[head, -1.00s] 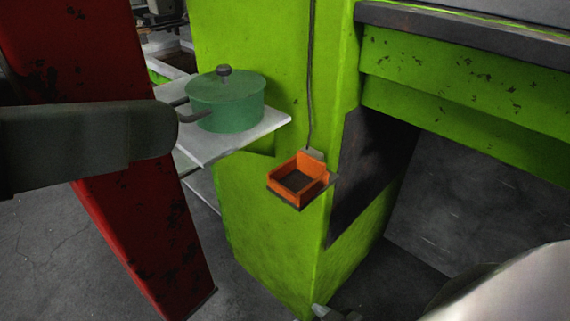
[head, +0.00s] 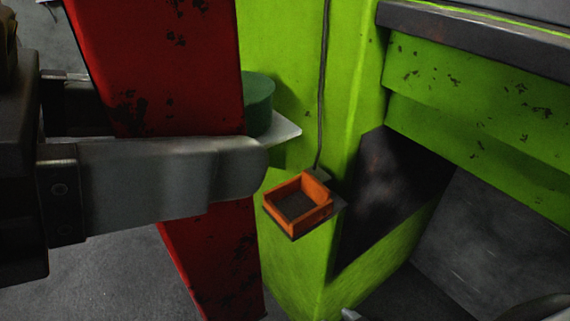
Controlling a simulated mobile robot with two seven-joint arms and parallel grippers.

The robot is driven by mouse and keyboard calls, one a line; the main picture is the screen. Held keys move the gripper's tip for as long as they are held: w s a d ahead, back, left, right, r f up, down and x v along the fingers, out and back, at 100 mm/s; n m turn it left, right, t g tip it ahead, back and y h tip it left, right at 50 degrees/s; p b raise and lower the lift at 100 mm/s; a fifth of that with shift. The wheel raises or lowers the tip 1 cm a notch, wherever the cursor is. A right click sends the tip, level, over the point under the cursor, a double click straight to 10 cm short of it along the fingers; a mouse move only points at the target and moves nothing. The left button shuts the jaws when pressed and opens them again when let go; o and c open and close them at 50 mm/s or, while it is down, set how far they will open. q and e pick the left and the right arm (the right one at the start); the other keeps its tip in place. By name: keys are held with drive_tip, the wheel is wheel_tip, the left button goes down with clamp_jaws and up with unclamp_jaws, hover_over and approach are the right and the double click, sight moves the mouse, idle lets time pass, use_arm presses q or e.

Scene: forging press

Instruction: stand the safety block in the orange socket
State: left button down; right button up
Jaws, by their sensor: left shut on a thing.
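The safety block (head: 165,60) is a long red bar with worn dark patches, close to the camera in the left half of the head view. It stands nearly upright, slightly tilted. My left gripper (head: 190,140) is shut on it around its middle, with one finger across the near face and the other behind. The block's lower end reaches the bottom edge of the picture. The orange socket (head: 302,200) is a small open box with a dark floor, fixed on the green press column, right of the block. It looks empty. The block appears apart from it.
The green press frame (head: 420,95) fills the right side, with a dark opening below its ledge. A cable runs down the column to the socket. A green pot (head: 258,100) on a pale shelf (head: 286,131) is partly hidden behind the block.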

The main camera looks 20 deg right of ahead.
use_arm(q)
drive_tip(key=shift+w+d+r, duration=0.1)
drive_tip(key=shift+d+r, duration=0.1)
drive_tip(key=shift+d, duration=0.05)
drive_tip(key=p, duration=0.2)
drive_tip(key=w+d+p, duration=0.1)
drive_tip(key=p, duration=0.1)
drive_tip(key=shift+w+r, duration=0.2)
drive_tip(key=shift+w, duration=0.1)
drive_tip(key=shift+w+d+p, duration=0.25)
drive_tip(key=shift+p, duration=0.55)
drive_tip(key=w+d+p, duration=0.4)
drive_tip(key=w+d, duration=0.6)
drive_tip(key=w, duration=0.4)
wheel_tip(320, 180, down, 7)
drive_tip(key=p, duration=0.1)
drive_tip(key=shift+d+f, duration=0.15)
drive_tip(key=shift+f, duration=0.05)
